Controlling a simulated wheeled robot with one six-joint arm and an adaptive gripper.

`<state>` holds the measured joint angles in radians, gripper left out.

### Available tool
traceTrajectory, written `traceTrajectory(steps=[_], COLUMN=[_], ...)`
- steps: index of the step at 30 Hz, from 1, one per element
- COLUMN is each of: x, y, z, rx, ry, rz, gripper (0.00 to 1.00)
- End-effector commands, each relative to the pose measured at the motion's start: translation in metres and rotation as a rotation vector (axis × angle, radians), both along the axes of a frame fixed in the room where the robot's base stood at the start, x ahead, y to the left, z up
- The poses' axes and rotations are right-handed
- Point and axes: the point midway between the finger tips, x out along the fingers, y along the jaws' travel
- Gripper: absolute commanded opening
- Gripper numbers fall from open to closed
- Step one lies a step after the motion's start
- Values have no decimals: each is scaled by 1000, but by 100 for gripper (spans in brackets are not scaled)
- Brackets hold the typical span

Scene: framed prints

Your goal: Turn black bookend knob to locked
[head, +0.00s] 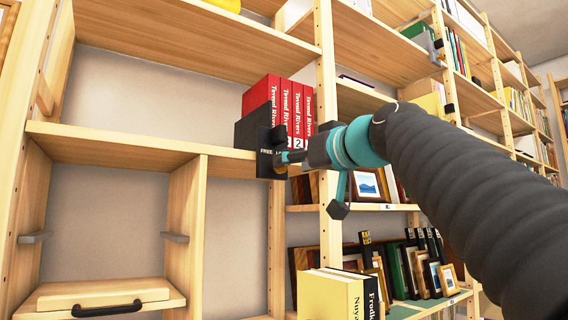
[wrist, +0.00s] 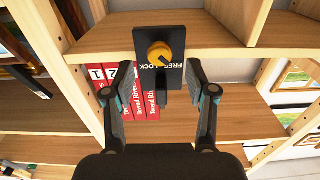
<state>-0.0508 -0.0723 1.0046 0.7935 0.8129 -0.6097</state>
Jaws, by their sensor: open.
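The black bookend (head: 250,131) stands on a wooden shelf against several red books, in the head view. Its front plate carries the words FREE and LOCK; in the head view my gripper (head: 296,157) partly covers LOCK. The wrist view shows the plate (wrist: 173,75) with its lettering upside down and a round yellow-orange knob (wrist: 160,55) on it. Which word the knob points at I cannot tell. My gripper (wrist: 160,94) is open and empty, its fingers apart on either side of the plate in that picture. Whether a finger touches the knob is unclear.
The red books (head: 274,101) stand right beside the bookend. A shelf upright (head: 328,150) is close to the right of the gripper. Yellow and black books (head: 338,295) and framed prints (head: 368,185) fill lower shelves. The shelf to the left (head: 110,145) is clear.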

Motion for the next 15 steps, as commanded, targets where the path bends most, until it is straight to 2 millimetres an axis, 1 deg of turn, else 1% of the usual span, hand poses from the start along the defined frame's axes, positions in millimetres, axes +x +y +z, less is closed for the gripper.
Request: traceTrajectory(steps=[1, 6, 10, 15], x=[9, 27, 36, 39], y=[6, 18, 24, 26], z=[1, 1, 0, 0], rx=[-2, 0, -1, -1], ry=[2, 1, 1, -1], rz=[2, 1, 0, -1], gripper=[57, 57, 57, 57])
